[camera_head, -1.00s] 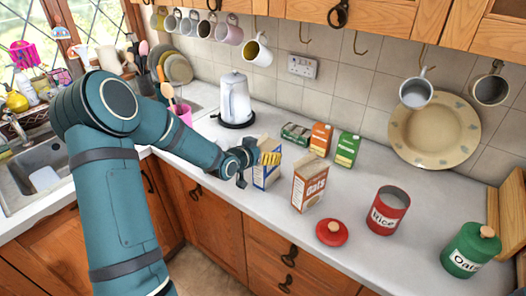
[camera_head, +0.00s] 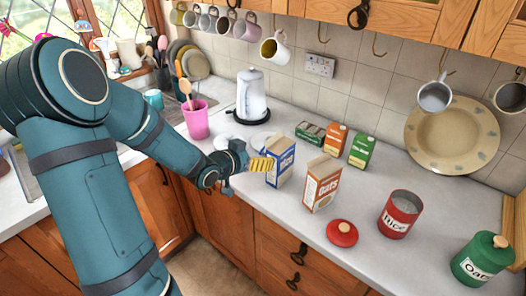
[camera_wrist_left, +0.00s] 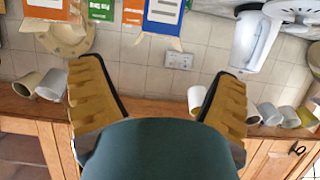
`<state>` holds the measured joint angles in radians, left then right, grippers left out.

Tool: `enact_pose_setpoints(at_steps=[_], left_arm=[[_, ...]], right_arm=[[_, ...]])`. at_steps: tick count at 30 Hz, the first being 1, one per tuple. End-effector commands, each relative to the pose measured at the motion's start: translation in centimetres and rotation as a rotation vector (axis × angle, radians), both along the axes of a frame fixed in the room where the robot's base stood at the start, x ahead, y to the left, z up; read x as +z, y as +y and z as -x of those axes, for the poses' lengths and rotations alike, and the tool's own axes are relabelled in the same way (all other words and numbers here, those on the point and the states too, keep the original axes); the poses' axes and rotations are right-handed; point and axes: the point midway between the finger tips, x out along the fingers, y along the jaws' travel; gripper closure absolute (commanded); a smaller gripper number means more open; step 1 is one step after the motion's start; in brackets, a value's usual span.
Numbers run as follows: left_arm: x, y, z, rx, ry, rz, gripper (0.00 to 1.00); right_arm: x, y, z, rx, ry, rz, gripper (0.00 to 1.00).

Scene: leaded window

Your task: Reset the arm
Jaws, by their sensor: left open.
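My left gripper (camera_head: 262,166) is in the middle of the head view, just left of the blue and white box (camera_head: 282,170) on the worktop. Its yellow fingers overlap the box's left edge in the picture, and I cannot tell whether they touch it. In the left wrist view the two fingers (camera_wrist_left: 157,100) are spread wide with nothing between them. The blue box (camera_wrist_left: 165,14) shows beyond the fingertips there. My right gripper is not in view.
An orange oats box (camera_head: 322,186), red lid (camera_head: 342,233), red rice tin (camera_head: 399,215) and green oats tin (camera_head: 482,258) stand on the worktop. A kettle (camera_head: 252,95) and pink utensil pot (camera_head: 197,122) stand behind the arm. Mugs hang above.

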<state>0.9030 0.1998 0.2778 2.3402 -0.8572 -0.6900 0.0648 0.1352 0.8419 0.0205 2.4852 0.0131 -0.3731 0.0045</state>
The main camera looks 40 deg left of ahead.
Motion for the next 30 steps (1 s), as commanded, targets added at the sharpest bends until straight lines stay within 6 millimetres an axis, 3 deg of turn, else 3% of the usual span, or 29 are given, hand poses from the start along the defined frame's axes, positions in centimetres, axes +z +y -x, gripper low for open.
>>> enact_pose_setpoints(at_steps=[19, 22, 26, 30], left_arm=[[0.1, 0.0, 0.5, 0.001, 0.001, 0.002, 0.11], [-0.6, -0.4, 0.5, 0.002, 0.018, 0.021, 0.11], [-4.6, -2.7, 0.3, 0.013, 0.106, 0.116, 0.11], [-12.0, -7.9, 1.4, 0.031, 0.31, 0.27, 0.11]], right_arm=[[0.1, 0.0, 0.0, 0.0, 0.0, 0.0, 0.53], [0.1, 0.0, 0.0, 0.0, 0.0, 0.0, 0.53], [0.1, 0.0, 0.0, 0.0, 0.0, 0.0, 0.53], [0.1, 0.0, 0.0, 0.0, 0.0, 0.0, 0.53]])
